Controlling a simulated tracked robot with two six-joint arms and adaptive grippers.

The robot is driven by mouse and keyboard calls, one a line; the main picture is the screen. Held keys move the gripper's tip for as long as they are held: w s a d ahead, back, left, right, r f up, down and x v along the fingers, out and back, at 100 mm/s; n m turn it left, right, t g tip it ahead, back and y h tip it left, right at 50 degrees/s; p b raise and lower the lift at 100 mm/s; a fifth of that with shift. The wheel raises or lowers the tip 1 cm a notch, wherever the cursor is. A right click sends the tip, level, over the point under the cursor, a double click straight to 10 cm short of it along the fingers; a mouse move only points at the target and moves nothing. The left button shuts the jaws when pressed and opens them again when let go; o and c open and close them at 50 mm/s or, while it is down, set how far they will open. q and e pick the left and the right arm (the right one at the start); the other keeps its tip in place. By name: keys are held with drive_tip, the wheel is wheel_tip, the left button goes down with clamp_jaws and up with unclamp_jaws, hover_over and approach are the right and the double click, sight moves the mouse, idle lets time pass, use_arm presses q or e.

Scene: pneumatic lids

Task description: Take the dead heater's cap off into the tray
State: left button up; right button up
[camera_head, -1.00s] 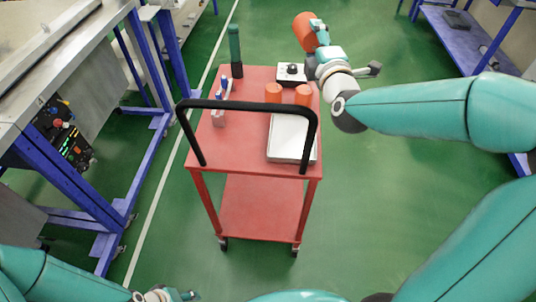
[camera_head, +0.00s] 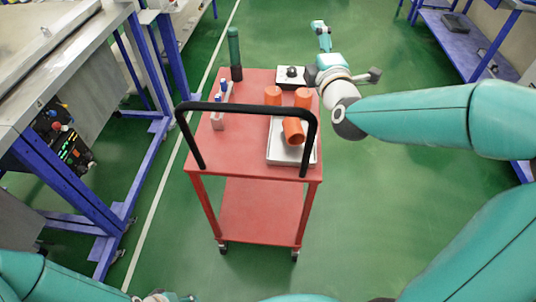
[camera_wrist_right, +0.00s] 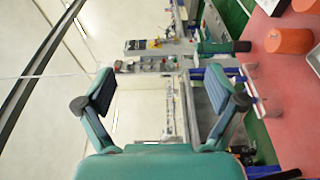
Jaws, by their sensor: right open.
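A loose orange cap (camera_head: 293,131) shows over the white tray (camera_head: 279,157) on the red cart. It is tilted, with its open end toward the lower right; I cannot tell whether it rests fully on the tray. Two upright orange cylinders stand just behind the tray, a left one (camera_head: 273,95) and a right one (camera_head: 302,97). My right gripper (camera_head: 321,30) is open and empty beyond the cart's far right corner, apart from the cap. Its spread fingers show empty in the right wrist view (camera_wrist_right: 160,95). Only a sliver of my left gripper (camera_head: 160,297) shows at the bottom edge.
The red cart (camera_head: 225,150) has a black handle (camera_head: 247,106) arching at its near side. A dark green cylinder (camera_head: 235,55), a small rack with blue-topped items (camera_head: 218,115) and a box with a black knob (camera_head: 291,76) stand on it. Green floor is clear to the right.

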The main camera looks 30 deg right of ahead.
drive_tip(key=v, duration=0.7)
idle(0.4)
